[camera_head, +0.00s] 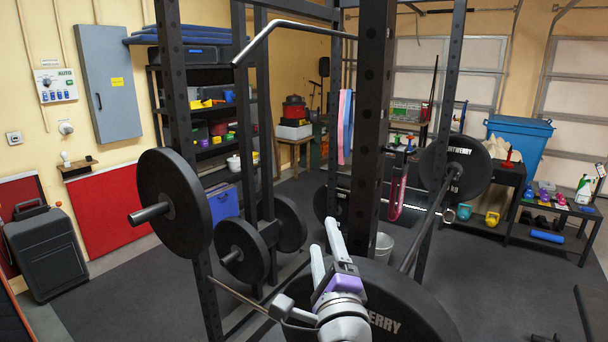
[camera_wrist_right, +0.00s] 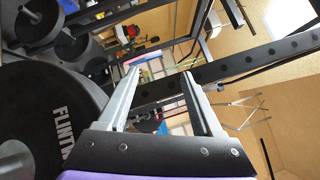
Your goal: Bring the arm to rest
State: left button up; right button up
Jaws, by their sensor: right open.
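My right gripper (camera_head: 327,243) is raised in front of the squat rack (camera_head: 372,130), fingers pointing up and away, close to a large black weight plate (camera_head: 350,300) at the front. The right wrist view shows its two fingers (camera_wrist_right: 158,80) apart with nothing between them. The plate's lettered face (camera_wrist_right: 45,120) fills the left of that view. Whether the gripper touches the plate or the rack cannot be told. My left gripper is not in view.
A barbell plate (camera_head: 172,200) sits on the rack's left side, another (camera_head: 455,166) on its right. A black case (camera_head: 45,252) stands at the left wall. A low shelf (camera_head: 548,208) with small weights stands at the right. Dark floor (camera_head: 500,290) is mostly clear at lower right.

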jog(key=s+d+f+n+g+y, duration=0.15)
jog(key=s+f+n+g, duration=0.25)
jog(key=f+n, duration=0.55)
jog(key=s+d+f+n+g+y, duration=0.1)
jog(key=s+d+f+n+g, duration=0.35)
jog(key=f, duration=0.85)
jog(key=s+d+f+n+g+h, duration=0.2)
jog(key=s+d+f+n, duration=0.1)
jog(key=s+f, duration=0.3)
jog(key=s+d+f+n+g+h, duration=0.2)
jog(key=s+d+f+n+g, duration=0.1)
jog(key=f, duration=0.5)
jog(key=s+d+n, duration=0.1)
jog(key=s+d, duration=0.1)
jog(key=s, duration=0.1)
jog(key=shift+s+f, duration=0.25)
jog(key=shift+h, duration=0.25)
dwell(0.5)
